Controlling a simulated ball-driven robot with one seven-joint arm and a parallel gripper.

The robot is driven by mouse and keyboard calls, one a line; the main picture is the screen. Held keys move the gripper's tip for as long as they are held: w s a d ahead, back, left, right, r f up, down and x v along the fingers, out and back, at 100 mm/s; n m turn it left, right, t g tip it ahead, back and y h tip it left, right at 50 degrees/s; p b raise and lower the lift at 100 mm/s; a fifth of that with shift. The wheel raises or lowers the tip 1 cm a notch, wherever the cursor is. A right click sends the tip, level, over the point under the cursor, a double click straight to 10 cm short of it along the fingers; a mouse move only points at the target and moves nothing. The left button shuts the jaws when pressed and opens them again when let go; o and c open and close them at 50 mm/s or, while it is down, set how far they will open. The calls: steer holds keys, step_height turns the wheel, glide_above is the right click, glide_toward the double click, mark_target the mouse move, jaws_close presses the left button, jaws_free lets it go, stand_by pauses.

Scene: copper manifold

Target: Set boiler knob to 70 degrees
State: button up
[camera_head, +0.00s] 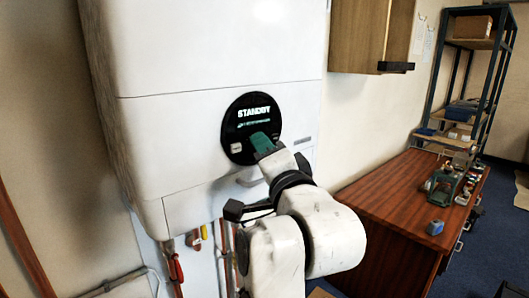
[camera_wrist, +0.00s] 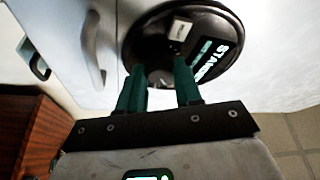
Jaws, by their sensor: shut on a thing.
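The boiler (camera_head: 215,50) is a white wall unit with a round black control panel (camera_head: 232,122) on its front. The panel's lit display (camera_head: 254,112) reads STANDBY; smaller text below it is too small to read. The panel also shows in the wrist view (camera_wrist: 150,40), with the display at a slant and a small pale button (camera_wrist: 180,31). My gripper (camera_head: 259,139) is at the lower part of the panel. Its two green fingers (camera_wrist: 160,68) reach to the panel face, shut on the dark boiler knob, which is mostly hidden between them. The knob's setting cannot be read.
A brown wooden desk (camera_head: 390,205) with small items stands at the right, below a wall cabinet (camera_head: 370,35). A metal shelf rack (camera_head: 465,75) is behind it. Pipes and valves (camera_head: 175,268) hang below the boiler. A handle (camera_wrist: 93,50) is near the panel.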

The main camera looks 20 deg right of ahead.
steer(key=o, duration=0.8)
steer(key=shift+d, duration=0.1)
steer(key=shift+c, duration=0.2)
steer(key=s+f+b, duration=0.1)
steer(key=s+b, duration=0.1)
steer(key=s, duration=0.8)
steer(key=shift+s+a+f, duration=0.25)
steer(key=shift+s+f, duration=0.1)
steer(key=shift+f, duration=0.1)
